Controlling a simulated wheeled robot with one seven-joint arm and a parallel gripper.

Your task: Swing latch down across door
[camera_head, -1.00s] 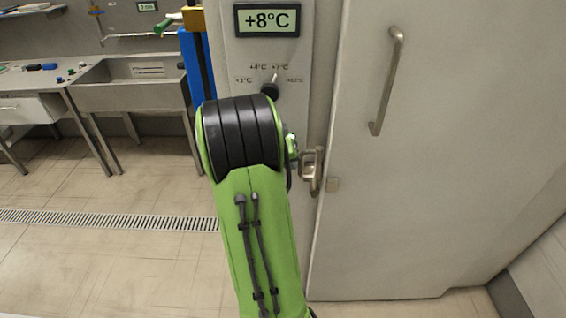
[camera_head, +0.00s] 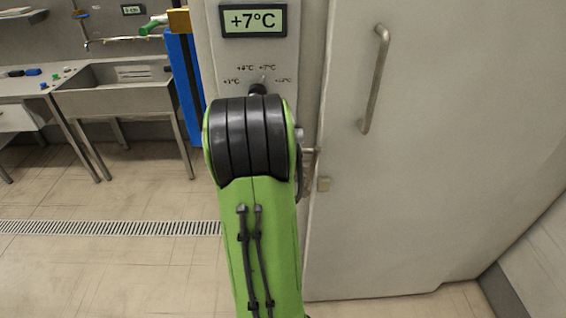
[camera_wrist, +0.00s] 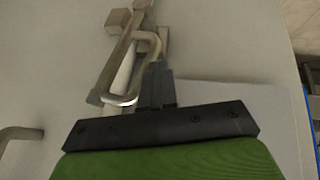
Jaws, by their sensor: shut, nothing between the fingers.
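The latch (camera_wrist: 124,58) is a metal bar with a bent loop handle, seen in the wrist view. In the head view only a small piece of the latch (camera_head: 310,152) shows past my arm, at the door's left edge. My gripper (camera_wrist: 158,66) is shut and empty, its fingertips close beside the latch loop; I cannot tell whether they touch. The grey door (camera_head: 430,150) looks closed in its frame. My gripper is hidden behind my green arm in the head view.
A long door handle (camera_head: 375,80) stands out from the door. A display reading +7°C (camera_head: 253,20) and a dial (camera_head: 258,89) are on the panel left of the door. A sink bench (camera_head: 115,95) stands at the left, with open floor before it.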

